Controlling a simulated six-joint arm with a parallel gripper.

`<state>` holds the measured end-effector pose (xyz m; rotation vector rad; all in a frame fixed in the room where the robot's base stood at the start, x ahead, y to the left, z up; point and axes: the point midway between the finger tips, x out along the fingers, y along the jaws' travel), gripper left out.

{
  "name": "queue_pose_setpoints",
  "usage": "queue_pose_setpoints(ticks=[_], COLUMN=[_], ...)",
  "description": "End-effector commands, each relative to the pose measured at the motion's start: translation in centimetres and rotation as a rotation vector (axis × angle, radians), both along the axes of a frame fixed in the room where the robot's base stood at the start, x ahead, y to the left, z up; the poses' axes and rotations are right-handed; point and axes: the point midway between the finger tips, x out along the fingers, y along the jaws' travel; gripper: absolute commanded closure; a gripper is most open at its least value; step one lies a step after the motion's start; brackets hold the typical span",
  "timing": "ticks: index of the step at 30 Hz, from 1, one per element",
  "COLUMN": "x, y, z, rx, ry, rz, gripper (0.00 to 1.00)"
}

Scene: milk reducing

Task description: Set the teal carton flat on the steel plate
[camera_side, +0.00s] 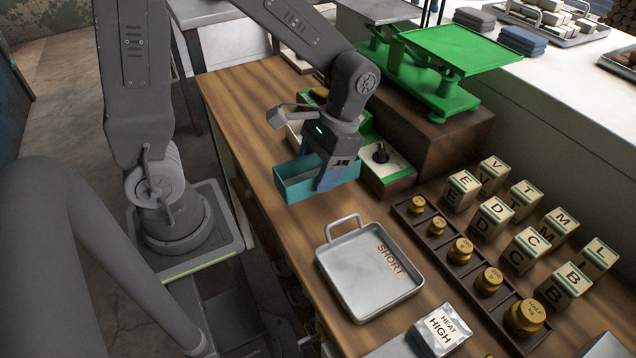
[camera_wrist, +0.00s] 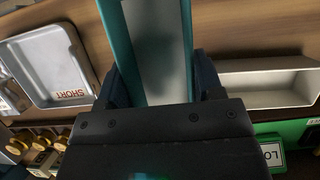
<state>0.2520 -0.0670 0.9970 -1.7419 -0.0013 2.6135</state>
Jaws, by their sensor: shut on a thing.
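The teal carton (camera_side: 293,189) is in my gripper (camera_side: 328,186), held over the wooden worktop, behind the steel plate in the side view. In the wrist view the carton (camera_wrist: 160,50) lies between my two fingers (camera_wrist: 163,85), with a grey face between teal edges. My gripper is shut on it. The steel plate (camera_side: 352,276) is a shallow square tray with a loop handle and the word SHORT on it. It is empty and apart from the carton. It also shows at the left of the wrist view (camera_wrist: 42,60).
A rack (camera_side: 445,245) of brass weights stands right of the plate, with several lettered blocks (camera_side: 520,249) beyond. A HEAT HIGH block (camera_side: 441,330) is near the plate's front. A green scale (camera_side: 455,50) and a green-edged knob box (camera_side: 385,170) stand behind. An open pale tray (camera_wrist: 265,85) shows at wrist-view right.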

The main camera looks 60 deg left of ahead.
Motion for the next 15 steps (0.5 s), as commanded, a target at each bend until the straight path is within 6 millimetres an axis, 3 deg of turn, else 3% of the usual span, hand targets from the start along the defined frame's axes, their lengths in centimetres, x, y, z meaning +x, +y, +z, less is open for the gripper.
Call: queue_pose_setpoints(ticks=[9, 15], x=[0.1, 0.1], y=[-0.3, -0.3], z=[-3.5, -4.2], rx=[0.000, 0.000], ry=[0.003, -0.001], rz=[0.000, 0.000], gripper=[0.65, 0.65])
